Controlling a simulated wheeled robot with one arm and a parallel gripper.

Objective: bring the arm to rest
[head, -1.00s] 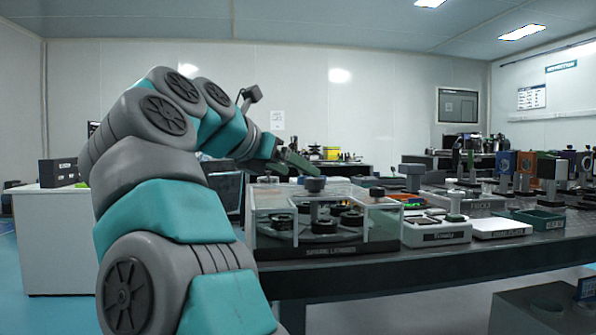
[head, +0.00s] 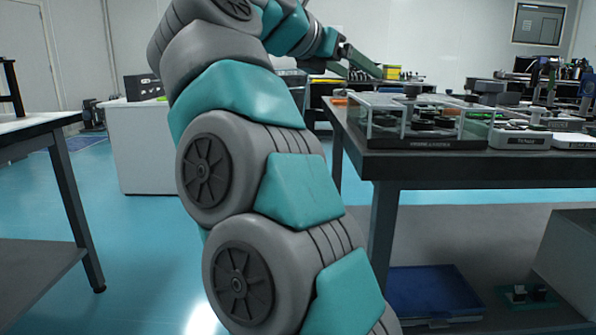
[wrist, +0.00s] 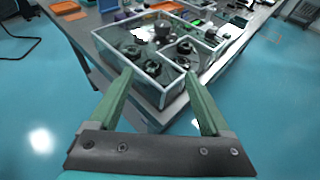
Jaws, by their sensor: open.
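My arm rises through the middle of the head view and bends to the right at the top. My gripper (head: 356,65) shows there in front of the back wall, above and to the left of the glass-walled case. In the wrist view my gripper (wrist: 160,102) has its two green fingers spread wide apart with nothing between them. Beyond the fingertips is the glass-walled case (wrist: 160,88) with several dark round parts inside. The case stands at the near corner of the table, apart from the fingers as far as I can tell.
The dark optical table (head: 480,165) stands at the right, with instruments along its top. A white cabinet (head: 140,150) is behind my arm, and another table (head: 30,130) is at the left. A blue box (head: 435,290) lies low under the right table. Blue floor is open between them.

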